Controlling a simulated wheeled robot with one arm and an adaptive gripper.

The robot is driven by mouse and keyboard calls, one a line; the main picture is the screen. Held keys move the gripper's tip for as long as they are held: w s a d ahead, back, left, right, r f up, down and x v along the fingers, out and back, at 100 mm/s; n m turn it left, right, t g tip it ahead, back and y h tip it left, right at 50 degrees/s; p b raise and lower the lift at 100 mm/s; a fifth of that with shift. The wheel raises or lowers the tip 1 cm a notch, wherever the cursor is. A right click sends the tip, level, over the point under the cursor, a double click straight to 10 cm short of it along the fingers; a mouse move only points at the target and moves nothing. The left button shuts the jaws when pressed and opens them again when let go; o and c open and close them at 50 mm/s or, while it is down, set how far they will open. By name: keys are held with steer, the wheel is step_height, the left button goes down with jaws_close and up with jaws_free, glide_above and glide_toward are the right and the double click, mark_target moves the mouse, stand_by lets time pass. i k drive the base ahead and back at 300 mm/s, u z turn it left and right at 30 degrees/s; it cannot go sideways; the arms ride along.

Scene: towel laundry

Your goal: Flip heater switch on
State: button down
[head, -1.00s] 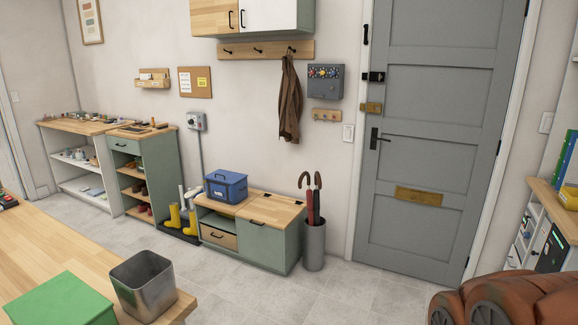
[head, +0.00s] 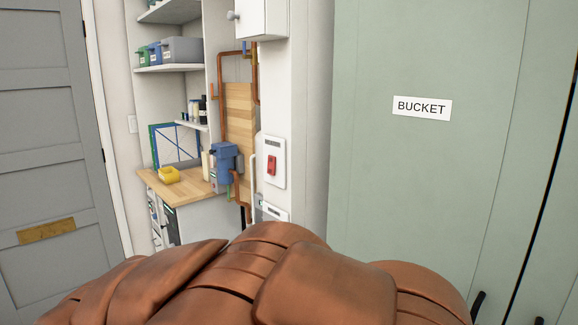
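A red rocker switch (head: 272,165) sits on a tall white wall plate (head: 273,150) right of the pipes in the head view. A small dark label above the switch is too small to read, so I cannot confirm that it is the heater switch. Whether the rocker is on or off cannot be told. My gripper is not in view.
A grey door (head: 40,150) is at left. A wooden worktop (head: 180,194) holds a yellow tub (head: 169,175); a blue filter housing (head: 225,163) and copper pipes are beside it. A green cabinet (head: 425,190) labelled BUCKET fills the right. Large copper-brown shapes block the bottom.

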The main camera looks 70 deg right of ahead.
mark_target(272, 160)
steer(key=z, duration=0.5)
steer(key=i, duration=0.35)
steer(key=z, duration=1.85)
steer(key=k, duration=1.35)
steer(key=u, duration=0.15)
steer(key=i, duration=0.55)
steer(key=u, duration=0.75)
steer(key=i, duration=0.7)
steer(key=u, duration=0.45)
